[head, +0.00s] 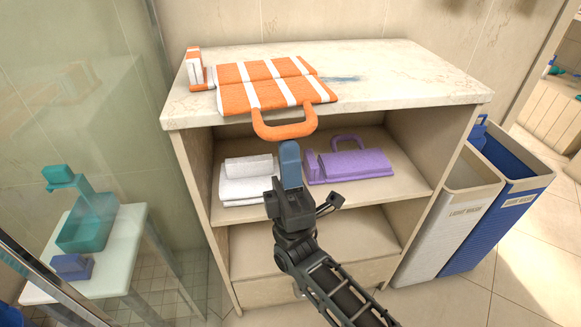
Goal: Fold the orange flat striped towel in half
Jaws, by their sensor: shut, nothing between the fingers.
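The orange and white striped towel (274,86) lies flat on the marble top of the cabinet, left of its middle. A crease runs across its width. An orange handle-like loop (286,126) extends from its near edge and hangs past the front edge of the top. My gripper (290,150) is just below this loop in the picture, in front of the open cabinet. Its blue-grey fingers are together and hold nothing. Whether the fingertips touch the loop cannot be told.
A small orange and white folded piece (198,72) stands left of the towel. The cabinet top (425,77) is clear on the right. A white towel (246,180) and a purple towel (347,166) lie on the shelf below. Tall bins (455,205) stand at right; a glass panel (90,110) is at left.

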